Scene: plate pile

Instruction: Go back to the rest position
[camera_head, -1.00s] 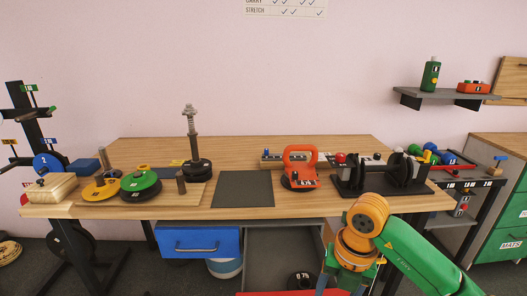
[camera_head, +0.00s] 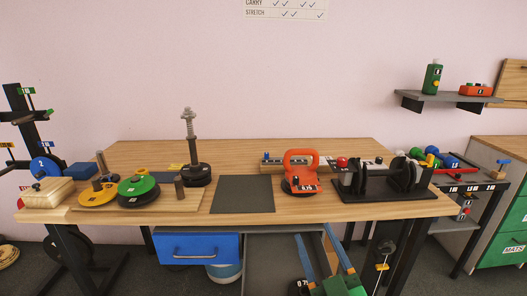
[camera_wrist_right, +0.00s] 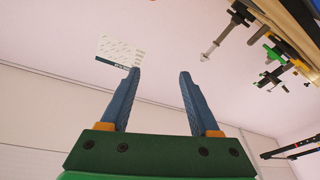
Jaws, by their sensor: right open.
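My right gripper (camera_head: 313,232) is low in the head view, in front of the table's front edge and over the open grey drawer. Its two blue fingers point up in the picture, apart, with nothing between them. In the right wrist view the gripper (camera_wrist_right: 160,73) is also open and empty, with pale wall beyond it. My left gripper is not in view. On the table, a yellow plate (camera_head: 97,198) and a green-topped black plate (camera_head: 138,187) lie at the left on a wooden board. A threaded metal post (camera_head: 190,140) stands upright on a black base behind them.
An orange kettlebell (camera_head: 301,184) and a black rack with dark discs (camera_head: 407,192) stand right of the bare dark mat (camera_head: 243,194). A blue drawer (camera_head: 198,247) is under the front edge. A shelf (camera_head: 447,97) hangs at right; a cart with dumbbells stands below.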

